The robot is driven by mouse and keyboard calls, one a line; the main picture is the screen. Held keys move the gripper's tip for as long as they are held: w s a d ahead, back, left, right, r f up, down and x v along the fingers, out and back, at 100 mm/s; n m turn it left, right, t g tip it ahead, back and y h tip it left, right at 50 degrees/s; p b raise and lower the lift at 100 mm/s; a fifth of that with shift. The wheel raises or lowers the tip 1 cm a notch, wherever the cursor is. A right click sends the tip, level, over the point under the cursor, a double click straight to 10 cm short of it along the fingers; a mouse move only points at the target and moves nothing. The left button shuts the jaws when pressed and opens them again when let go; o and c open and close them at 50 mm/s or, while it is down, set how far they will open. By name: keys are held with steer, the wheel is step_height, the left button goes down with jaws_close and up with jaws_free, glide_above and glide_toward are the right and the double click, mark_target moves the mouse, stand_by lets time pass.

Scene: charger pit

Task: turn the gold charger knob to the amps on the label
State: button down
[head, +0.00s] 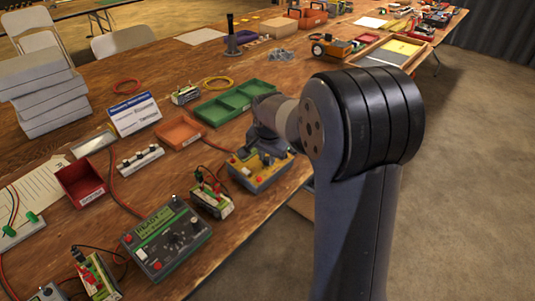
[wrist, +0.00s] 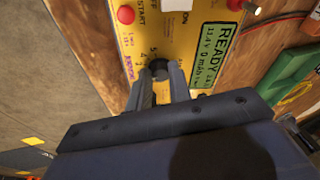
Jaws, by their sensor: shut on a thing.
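The gold charger (head: 262,179) sits near the table's front edge in the head view, partly covered by my arm. In the wrist view its yellow face (wrist: 185,37) has a green "READY" screen (wrist: 212,52), a red button (wrist: 126,14) and printed numbers. Its dark knob (wrist: 159,65) sits between my fingertips, with numbers such as 5 beside it. My gripper (wrist: 157,76) is shut on the knob; it also shows in the head view (head: 265,156). The knob's pointer is hidden or too blurred to read. A battery with a pale label (head: 213,203) stands left of the charger; its print is too small to read.
A green charger (head: 165,238) stands at front left. An orange tray (head: 180,131) and a green tray (head: 238,101) lie behind the gold charger, near a blue and white sign (head: 135,113). The table edge and open floor are close on the right.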

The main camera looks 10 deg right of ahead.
stand_by(0.5)
steer(key=c, duration=1.3)
jaws_free()
steer(key=p+v, duration=0.1)
steer(key=v, duration=0.9)
steer(key=shift+s+r+p, duration=0.15)
steer(key=shift+r+p, duration=0.15)
steer(key=shift+r, duration=0.1)
steer(key=shift+f, duration=0.1)
steer(key=b+x, duration=0.1)
steer(key=x, duration=0.9)
steer(key=shift+f+b, duration=0.25)
steer(key=shift+b, duration=0.05)
steer(key=shift+f, duration=0.15)
